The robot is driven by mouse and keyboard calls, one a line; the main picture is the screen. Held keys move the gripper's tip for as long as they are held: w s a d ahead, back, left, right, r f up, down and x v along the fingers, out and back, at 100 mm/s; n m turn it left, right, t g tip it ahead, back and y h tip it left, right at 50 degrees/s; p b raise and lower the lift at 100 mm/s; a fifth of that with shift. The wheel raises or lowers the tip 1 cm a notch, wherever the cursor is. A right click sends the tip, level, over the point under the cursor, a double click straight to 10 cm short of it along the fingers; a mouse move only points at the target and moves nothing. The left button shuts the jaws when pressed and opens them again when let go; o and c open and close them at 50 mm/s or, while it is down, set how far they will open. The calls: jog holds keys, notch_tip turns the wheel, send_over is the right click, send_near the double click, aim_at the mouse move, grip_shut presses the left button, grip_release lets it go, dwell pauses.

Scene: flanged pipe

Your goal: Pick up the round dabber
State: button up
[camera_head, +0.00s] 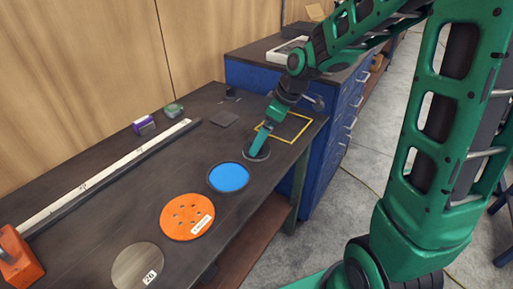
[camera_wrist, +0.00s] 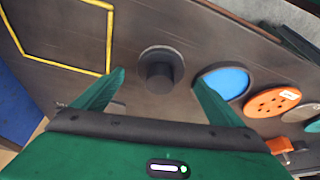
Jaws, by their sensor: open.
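The round dabber (camera_wrist: 160,70) is a dark disc with a raised round knob in its middle. In the wrist view it lies on the dark bench between and just beyond my fingertips, near the picture's centre. In the head view the dabber (camera_head: 257,155) is partly covered by my gripper (camera_head: 257,147), which points down over it. In the wrist view my gripper (camera_wrist: 160,78) is open, one finger to each side of the knob, with nothing held. I cannot tell how far the fingertips are above the disc.
A blue pad in a dark rim (camera_head: 228,177) lies close to the dabber. Beyond it are an orange disc with holes (camera_head: 187,216) and a grey disc (camera_head: 138,266). A yellow square outline (camera_head: 302,117) marks the bench. A long ruler (camera_head: 110,174) lies along the back.

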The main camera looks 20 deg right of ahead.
jog(key=shift+x, duration=2.3)
jog(key=shift+w+a, duration=0.15)
jog(key=c, duration=1.2)
jog(key=shift+r, duration=0.15)
jog(key=shift+r, duration=0.6)
notch_tip(320, 180, up, 3)
jog(key=shift+w+f, duration=0.1)
jog(key=s+a+r, duration=0.4)
jog(key=a+r, duration=0.3)
jog(key=a, duration=0.3)
jog(key=shift+s+a, duration=0.3)
jog(key=shift+a, duration=0.1)
